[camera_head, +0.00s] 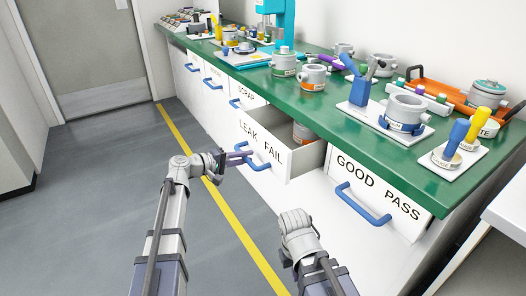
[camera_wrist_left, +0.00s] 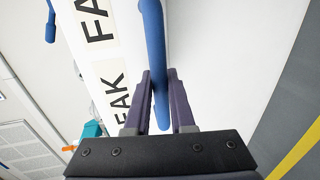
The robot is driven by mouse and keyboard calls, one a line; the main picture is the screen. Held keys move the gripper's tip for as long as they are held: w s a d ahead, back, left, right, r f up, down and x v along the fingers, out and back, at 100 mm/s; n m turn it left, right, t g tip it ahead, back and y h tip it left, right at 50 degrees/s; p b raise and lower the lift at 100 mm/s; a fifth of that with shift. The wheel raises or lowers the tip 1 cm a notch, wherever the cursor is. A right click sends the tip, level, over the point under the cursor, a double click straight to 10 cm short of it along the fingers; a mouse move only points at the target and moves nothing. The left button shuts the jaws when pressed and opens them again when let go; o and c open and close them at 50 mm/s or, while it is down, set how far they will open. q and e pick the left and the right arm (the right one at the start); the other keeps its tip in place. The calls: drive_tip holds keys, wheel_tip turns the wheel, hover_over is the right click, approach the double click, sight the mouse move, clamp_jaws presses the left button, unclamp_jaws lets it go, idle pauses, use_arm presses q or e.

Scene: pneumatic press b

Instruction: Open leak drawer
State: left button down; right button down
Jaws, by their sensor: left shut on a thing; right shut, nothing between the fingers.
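The leak drawer, with the front labelled LEAK FAIL (camera_head: 262,143), stands partly open from the white cabinet under the green bench. A grey part with an orange band (camera_head: 301,133) shows inside it. My left gripper (camera_head: 246,154) is shut on the drawer's blue handle (camera_head: 262,164). In the left wrist view the blue handle (camera_wrist_left: 152,40) runs between the two fingers of the left gripper (camera_wrist_left: 160,78). My right gripper (camera_head: 294,222) is below the drawer, apart from everything, and its fingers are mostly hidden by its own wrist.
The GOOD PASS drawer (camera_head: 372,192) is shut at the right, with its blue handle (camera_head: 362,205) sticking out. The SCRAP drawer (camera_head: 246,96) is shut beyond the leak drawer. The green bench top (camera_head: 330,118) holds several fixtures and parts. The grey floor (camera_head: 85,190) at the left is clear.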

use_arm(q)
drive_tip(key=f+v, duration=0.1)
drive_tip(key=v, duration=0.7)
drive_tip(key=shift+s+a+f, duration=0.35)
drive_tip(key=shift+a, duration=0.1)
drive_tip(key=c, duration=0.8)
unclamp_jaws()
drive_tip(key=shift+o, duration=0.2)
drive_tip(key=p+v, duration=0.1)
drive_tip(key=v, duration=0.6)
drive_tip(key=shift+s+a+p, duration=0.2)
drive_tip(key=shift+a+p, duration=0.1)
drive_tip(key=shift+a, duration=0.05)
drive_tip(key=shift+r, duration=0.1)
